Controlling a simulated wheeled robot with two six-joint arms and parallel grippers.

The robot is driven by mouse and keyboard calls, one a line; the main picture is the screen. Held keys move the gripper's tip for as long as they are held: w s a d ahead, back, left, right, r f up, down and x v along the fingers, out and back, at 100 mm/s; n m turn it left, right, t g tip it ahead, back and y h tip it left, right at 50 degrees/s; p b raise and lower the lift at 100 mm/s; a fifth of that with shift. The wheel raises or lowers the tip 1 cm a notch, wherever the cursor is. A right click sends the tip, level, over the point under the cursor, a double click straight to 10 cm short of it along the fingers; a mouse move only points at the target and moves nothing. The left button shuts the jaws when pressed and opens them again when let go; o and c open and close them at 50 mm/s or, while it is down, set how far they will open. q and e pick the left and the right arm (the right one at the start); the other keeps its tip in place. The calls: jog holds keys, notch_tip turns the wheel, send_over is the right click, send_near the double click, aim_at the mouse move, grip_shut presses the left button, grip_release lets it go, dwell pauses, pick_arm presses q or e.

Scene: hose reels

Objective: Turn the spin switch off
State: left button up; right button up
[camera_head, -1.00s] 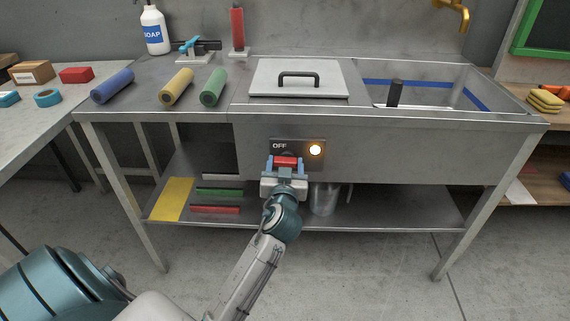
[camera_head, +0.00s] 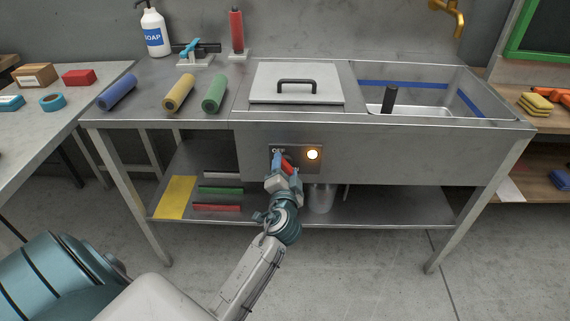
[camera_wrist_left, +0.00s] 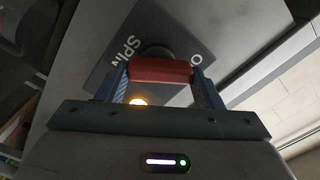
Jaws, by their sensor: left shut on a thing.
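The spin switch is a red bar knob (camera_head: 287,163) on a dark plate (camera_head: 307,154) on the front of the steel sink unit. The word OFF shows at the plate's upper left, partly covered by my gripper. A round lamp (camera_head: 313,154) on the plate glows. My left gripper (camera_head: 284,163) is shut on the red knob, with one blue finger at each end. In the left wrist view the knob (camera_wrist_left: 160,70) lies between the fingers, and the word SPIN shows on the plate (camera_wrist_left: 122,45). In the head view the knob is tilted. My right gripper is not in view.
A lid with a handle (camera_head: 297,87) and a basin lie on the unit above the switch. Blue, yellow and green rolls (camera_head: 214,93) lie at the left of the top. A lower shelf (camera_head: 385,208) holds a metal container (camera_head: 322,199) close to my gripper.

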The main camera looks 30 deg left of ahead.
pick_arm(q)
jog(key=m+p, duration=0.2)
jog(key=m, duration=0.2)
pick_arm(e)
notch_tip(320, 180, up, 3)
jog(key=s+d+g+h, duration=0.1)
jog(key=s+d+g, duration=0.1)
pick_arm(q)
jog(key=shift+d+f+m+p, duration=0.15)
jog(key=shift+m+p, duration=0.65)
jog(key=shift+m, duration=0.8)
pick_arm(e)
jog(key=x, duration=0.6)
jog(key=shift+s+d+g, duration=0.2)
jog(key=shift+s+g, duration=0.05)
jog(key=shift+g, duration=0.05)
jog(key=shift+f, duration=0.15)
pick_arm(q)
jog(key=o, duration=1)
jog(key=shift+s, duration=0.15)
jog(key=b+v, duration=0.1)
jog(key=v, duration=0.9)
jog(key=shift+s+d, duration=0.15)
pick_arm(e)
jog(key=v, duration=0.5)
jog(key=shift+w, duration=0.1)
